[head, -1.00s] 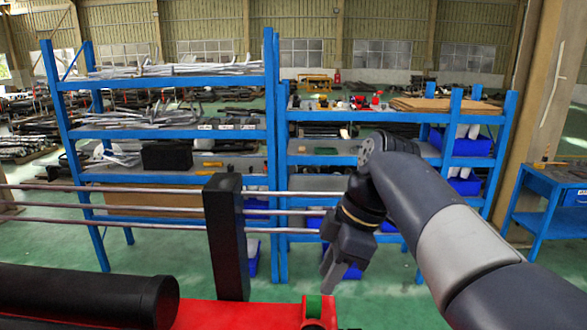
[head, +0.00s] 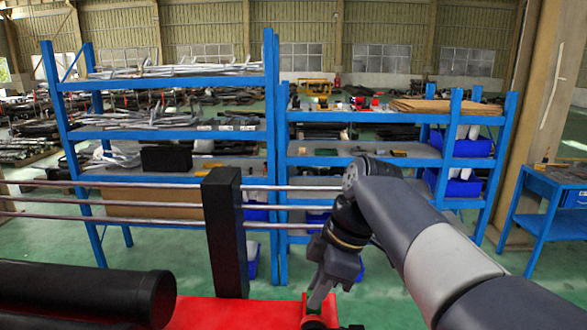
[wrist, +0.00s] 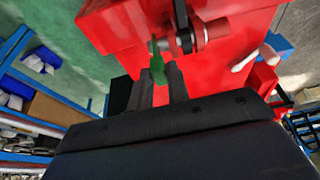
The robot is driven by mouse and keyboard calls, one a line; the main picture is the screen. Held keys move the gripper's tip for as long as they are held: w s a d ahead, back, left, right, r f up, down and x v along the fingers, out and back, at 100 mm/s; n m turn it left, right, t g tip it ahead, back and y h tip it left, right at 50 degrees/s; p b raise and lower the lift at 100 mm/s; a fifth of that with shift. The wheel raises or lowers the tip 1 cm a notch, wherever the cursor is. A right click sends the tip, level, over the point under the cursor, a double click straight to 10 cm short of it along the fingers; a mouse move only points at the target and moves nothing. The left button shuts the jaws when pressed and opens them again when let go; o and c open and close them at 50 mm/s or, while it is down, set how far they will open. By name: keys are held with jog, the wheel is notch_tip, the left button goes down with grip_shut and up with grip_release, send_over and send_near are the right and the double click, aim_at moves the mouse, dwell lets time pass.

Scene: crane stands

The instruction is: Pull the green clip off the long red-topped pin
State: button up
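The green clip (wrist: 157,68) shows in the wrist view between the two fingers of my gripper (wrist: 158,82). The fingers stand apart, one on each side of it; I see no clear grip on it. A grey and dark pin-like part (wrist: 187,37) stands just beyond the clip in the wrist view. I cannot make out a red top on it.
The red base (head: 246,312) carries a black upright post (head: 226,235) left of my gripper, with thin horizontal rods (head: 110,203) running from it. A thick black cylinder (head: 85,292) lies at lower left. Blue shelves (head: 160,128) stand behind.

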grip_shut()
jog(key=shift+r, duration=0.1)
jog(key=shift+r+p, duration=1.25)
jog(key=shift+r, duration=1.5)
